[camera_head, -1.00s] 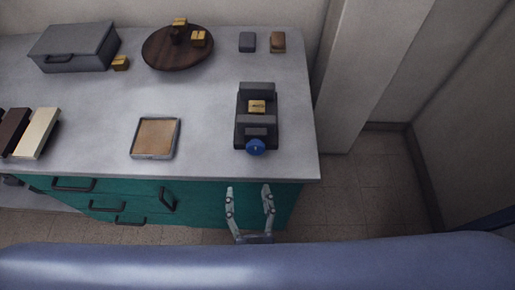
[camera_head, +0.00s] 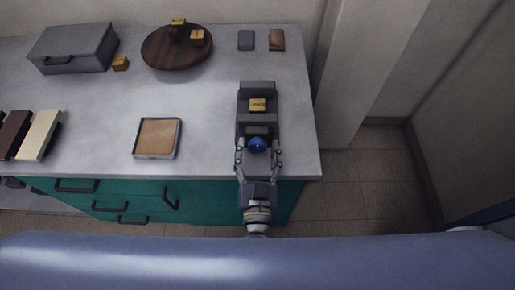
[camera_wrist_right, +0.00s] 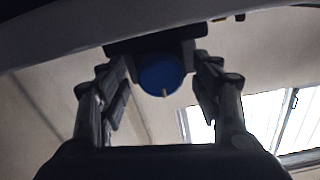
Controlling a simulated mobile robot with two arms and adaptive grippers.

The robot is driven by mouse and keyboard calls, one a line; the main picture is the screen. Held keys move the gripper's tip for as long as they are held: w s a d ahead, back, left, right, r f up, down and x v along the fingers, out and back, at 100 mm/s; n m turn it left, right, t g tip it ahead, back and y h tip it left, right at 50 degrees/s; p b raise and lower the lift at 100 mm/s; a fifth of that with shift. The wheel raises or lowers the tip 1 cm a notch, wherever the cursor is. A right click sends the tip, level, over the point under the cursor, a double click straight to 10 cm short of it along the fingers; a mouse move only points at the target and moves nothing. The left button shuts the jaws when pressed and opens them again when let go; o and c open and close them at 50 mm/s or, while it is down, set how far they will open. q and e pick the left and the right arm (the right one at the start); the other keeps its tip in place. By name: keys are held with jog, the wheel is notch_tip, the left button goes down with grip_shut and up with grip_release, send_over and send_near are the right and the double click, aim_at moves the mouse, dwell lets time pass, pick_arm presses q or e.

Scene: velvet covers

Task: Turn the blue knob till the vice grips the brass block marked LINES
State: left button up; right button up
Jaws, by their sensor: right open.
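The dark vice (camera_head: 257,87) stands near the right front of the grey worktop. The brass block (camera_head: 257,105) with dark lettering sits between its jaws; I cannot tell from here whether the jaws touch it. The blue knob (camera_head: 257,145) is on the vice's front end. My right gripper (camera_head: 259,153) is open, with one finger on each side of the knob. In the right wrist view the blue knob (camera_wrist_right: 161,75), with a pale mark low on its face, shows between the open fingers (camera_wrist_right: 163,90), with gaps on both sides. My left gripper is not in view.
A shallow tray (camera_head: 135,152) lies left of the vice. A round wooden board (camera_head: 160,57) with brass blocks, a grey case (camera_head: 72,48) and two small blocks (camera_head: 246,40) are at the back. The worktop (camera_head: 205,110) between is clear.

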jog(key=shift+w, duration=0.1)
jog(key=c, duration=1.1)
jog(key=shift+o, duration=0.2)
